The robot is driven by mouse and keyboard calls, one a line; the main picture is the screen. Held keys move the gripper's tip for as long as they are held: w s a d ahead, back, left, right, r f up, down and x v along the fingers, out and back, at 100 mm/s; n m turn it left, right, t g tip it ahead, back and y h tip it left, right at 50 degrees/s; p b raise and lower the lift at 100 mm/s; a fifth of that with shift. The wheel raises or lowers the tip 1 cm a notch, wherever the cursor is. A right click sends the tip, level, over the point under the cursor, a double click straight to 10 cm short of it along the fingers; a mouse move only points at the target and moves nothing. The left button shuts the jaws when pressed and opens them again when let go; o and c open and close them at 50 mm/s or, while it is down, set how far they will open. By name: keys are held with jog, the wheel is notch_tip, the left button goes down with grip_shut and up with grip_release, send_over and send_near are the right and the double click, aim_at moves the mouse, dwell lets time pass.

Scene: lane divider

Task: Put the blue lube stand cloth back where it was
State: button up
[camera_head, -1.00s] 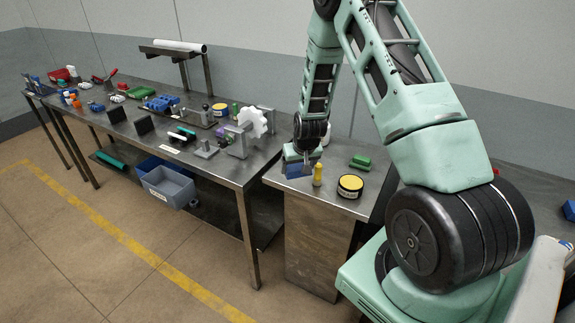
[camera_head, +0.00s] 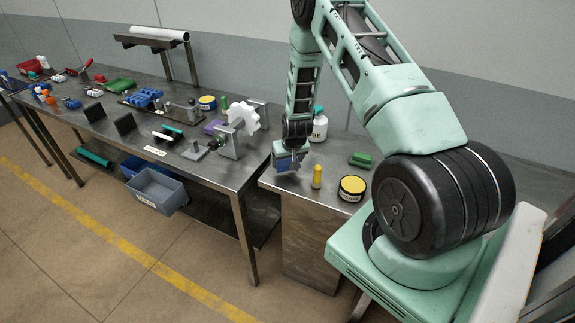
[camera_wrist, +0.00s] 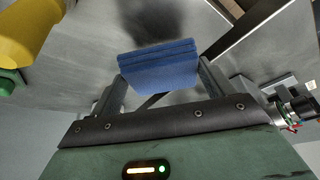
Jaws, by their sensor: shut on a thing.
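The blue cloth (camera_head: 283,164) is a folded block held above the left part of the small metal stand (camera_head: 300,187). My gripper (camera_head: 290,157) is shut on it. In the wrist view the blue cloth (camera_wrist: 158,66) sits between the two fingers of my gripper (camera_wrist: 162,88), with the grey metal top beyond it. A dark shadow shows on that top just past the cloth, and the cloth looks clear of the surface. The arm hides part of the stand behind it.
On the stand are a yellow bottle (camera_head: 317,176), a yellow-lidded round tin (camera_head: 352,186), a green block (camera_head: 361,159) and a white bottle (camera_head: 319,127). The long workbench (camera_head: 215,175), left of the stand, holds a white gear (camera_head: 244,118) and many parts. Bare stand top lies between these items.

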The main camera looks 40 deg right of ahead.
aim_at(289, 164)
jog(key=shift+f+p, duration=0.5)
jog(key=shift+f, duration=1.25)
jog(key=shift+f, duration=0.15)
jog(key=o, duration=0.9)
